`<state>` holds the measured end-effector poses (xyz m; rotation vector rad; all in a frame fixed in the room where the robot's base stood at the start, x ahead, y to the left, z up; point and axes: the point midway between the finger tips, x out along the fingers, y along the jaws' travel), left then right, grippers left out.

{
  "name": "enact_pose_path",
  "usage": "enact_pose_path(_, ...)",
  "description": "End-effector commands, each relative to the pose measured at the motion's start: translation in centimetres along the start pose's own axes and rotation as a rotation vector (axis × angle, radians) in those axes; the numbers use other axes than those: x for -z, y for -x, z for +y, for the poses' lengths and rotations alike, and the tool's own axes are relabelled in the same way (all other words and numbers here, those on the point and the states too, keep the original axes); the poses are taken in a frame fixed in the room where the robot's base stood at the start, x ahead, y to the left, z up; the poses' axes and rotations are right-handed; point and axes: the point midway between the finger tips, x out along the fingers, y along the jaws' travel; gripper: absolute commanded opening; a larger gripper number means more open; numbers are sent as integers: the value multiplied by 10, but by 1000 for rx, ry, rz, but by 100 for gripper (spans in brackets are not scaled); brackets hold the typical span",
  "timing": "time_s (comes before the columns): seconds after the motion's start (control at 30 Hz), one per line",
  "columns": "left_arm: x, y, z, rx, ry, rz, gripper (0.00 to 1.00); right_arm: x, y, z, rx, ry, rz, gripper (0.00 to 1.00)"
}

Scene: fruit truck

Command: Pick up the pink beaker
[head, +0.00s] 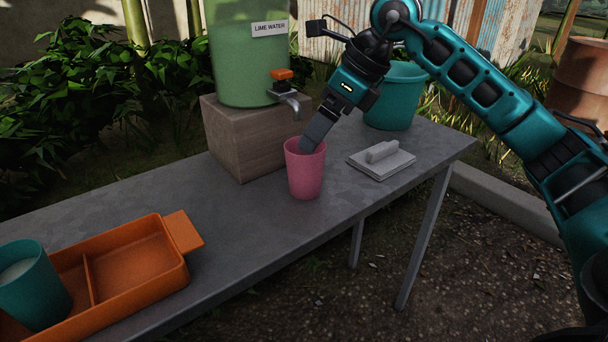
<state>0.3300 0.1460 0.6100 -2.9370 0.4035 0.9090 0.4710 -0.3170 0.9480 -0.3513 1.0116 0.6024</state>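The pink beaker (305,174) stands upright on the grey table (236,222), in front of the wooden block and a little right of it. My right gripper (311,145) comes down from the upper right, and its fingertips are at the beaker's rim, partly hidden by it. From this view I cannot tell whether the fingers straddle the wall or how far apart they are. My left gripper is not in view.
A green lime water dispenser (240,55) with an orange-handled tap (284,88) stands on the wooden block (245,140). A grey lid-like slab (380,163) and teal bucket (395,98) are at right. An orange tray (135,250) holds a teal cup (32,285) at front left.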

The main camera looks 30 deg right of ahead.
Motion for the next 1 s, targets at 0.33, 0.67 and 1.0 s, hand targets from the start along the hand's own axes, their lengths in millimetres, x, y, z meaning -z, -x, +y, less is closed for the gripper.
enact_pose_path(0.33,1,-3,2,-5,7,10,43,3,-29,0,-3,0,-1,100)
enact_pose_path(0.67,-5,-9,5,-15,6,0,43,5,-68,-1,-2,0,-2,100)
enact_pose_path(1.0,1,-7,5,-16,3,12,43,5,-67,-1,-1,0,-3,85)
